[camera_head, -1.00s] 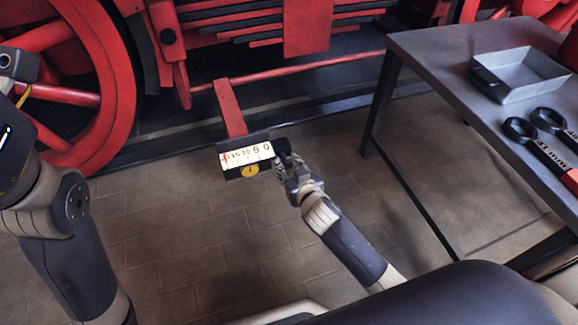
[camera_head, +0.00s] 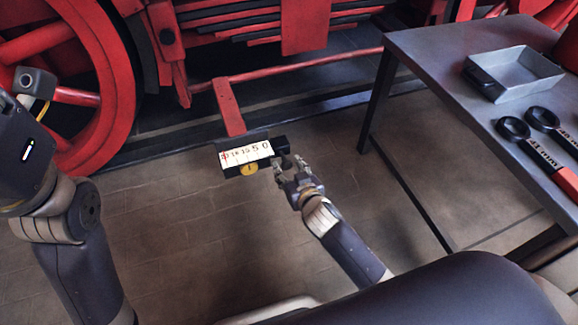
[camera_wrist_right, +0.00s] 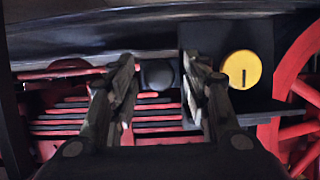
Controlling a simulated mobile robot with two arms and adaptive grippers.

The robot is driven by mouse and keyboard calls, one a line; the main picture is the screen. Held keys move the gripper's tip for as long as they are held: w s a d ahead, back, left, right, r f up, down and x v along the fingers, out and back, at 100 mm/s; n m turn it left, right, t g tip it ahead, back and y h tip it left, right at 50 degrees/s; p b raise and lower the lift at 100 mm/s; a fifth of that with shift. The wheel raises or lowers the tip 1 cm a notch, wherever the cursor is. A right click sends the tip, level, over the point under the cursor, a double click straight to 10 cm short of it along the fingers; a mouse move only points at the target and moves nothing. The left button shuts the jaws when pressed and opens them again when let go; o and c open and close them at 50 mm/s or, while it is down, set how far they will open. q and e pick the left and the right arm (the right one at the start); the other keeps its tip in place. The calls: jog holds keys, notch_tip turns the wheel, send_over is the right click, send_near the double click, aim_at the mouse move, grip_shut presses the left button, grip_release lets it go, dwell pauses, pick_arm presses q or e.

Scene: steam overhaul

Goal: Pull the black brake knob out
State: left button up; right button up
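The black brake knob (camera_wrist_right: 157,75) shows as a dark round end in the right wrist view, between the two fingers of my right gripper (camera_wrist_right: 159,70). A narrow gap shows on each side of it, so the fingers appear open and not closed on it. In the head view my right gripper (camera_head: 285,169) is just below the right end of the black gauge box (camera_head: 280,145); I cannot make out the knob there. The box carries a white number scale (camera_head: 246,153) and a yellow disc (camera_head: 249,169), which also shows in the right wrist view (camera_wrist_right: 241,70).
A red bracket (camera_head: 228,106) joins the box from behind. A red wheel (camera_head: 95,95) stands at left. A grey table (camera_head: 440,70) at right bears a metal tray (camera_head: 515,72) and wrenches (camera_head: 530,145). My left arm is at the left edge. The paved floor is clear below the box.

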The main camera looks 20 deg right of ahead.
jog(key=shift+r, duration=0.1)
jog(key=v, duration=1.2)
dwell(0.5)
